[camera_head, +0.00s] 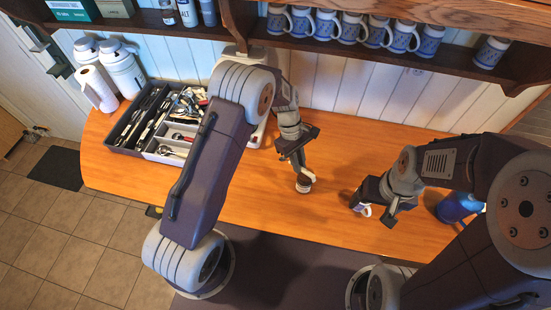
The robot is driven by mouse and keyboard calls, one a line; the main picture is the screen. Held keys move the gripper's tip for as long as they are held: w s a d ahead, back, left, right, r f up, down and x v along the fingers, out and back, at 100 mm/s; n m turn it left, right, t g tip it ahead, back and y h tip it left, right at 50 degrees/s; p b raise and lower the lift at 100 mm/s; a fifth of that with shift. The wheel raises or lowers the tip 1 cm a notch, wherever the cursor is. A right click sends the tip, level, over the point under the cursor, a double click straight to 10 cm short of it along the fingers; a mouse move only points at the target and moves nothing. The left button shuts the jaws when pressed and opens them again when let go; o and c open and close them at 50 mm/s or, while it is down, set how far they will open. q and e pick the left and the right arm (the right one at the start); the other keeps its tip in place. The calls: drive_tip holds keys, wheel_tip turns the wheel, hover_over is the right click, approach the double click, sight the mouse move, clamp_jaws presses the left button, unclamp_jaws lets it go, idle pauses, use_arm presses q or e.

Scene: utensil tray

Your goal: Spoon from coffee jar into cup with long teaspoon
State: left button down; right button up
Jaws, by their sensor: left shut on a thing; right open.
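My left gripper (302,171) points down over the middle of the table, shut on a small pale round thing (305,184) with a dark band. It is too small to tell what this is. My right gripper (377,205) is open, low over the table further right. A white cup (366,210) shows at its fingertips, partly hidden by the gripper. I cannot tell whether they touch. Several spoons (180,137) lie in the utensil tray (148,154) at the left. I cannot pick out the long teaspoon or the coffee jar for certain.
A blue container (457,207) stands at the right, partly behind my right arm. White flasks (122,68) and a paper roll (96,88) stand at the back left. A wooden shelf (400,62) with several patterned mugs overhangs the back. The table between the grippers is clear.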

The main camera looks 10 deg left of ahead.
use_arm(q)
drive_tip(key=w+d+r+n+t+h+p, duration=0.1)
drive_tip(key=d+r+n+p, duration=0.2)
drive_tip(key=d+p, duration=0.15)
drive_tip(key=d+r+n+t+h+p, duration=0.1)
drive_tip(key=d+r+n+p, duration=0.25)
drive_tip(key=d, duration=0.25)
use_arm(e)
wheel_tip(320, 180, up, 10)
use_arm(q)
drive_tip(key=a+f+h+b, duration=0.3)
drive_tip(key=f+b, duration=0.5)
drive_tip(key=b, duration=1)
use_arm(e)
wheel_tip(320, 180, down, 18)
use_arm(q)
drive_tip(key=d+r+y+p, duration=0.3)
drive_tip(key=r+p, duration=0.3)
drive_tip(key=p, duration=1.3)
drive_tip(key=shift+w+d+r+n+y, duration=0.2)
drive_tip(key=shift+n+y, duration=0.25)
drive_tip(key=shift+y, duration=0.25)
use_arm(e)
wheel_tip(320, 180, up, 20)
drive_tip(key=shift+f, duration=0.15)
use_arm(q)
drive_tip(key=shift+f, duration=0.1)
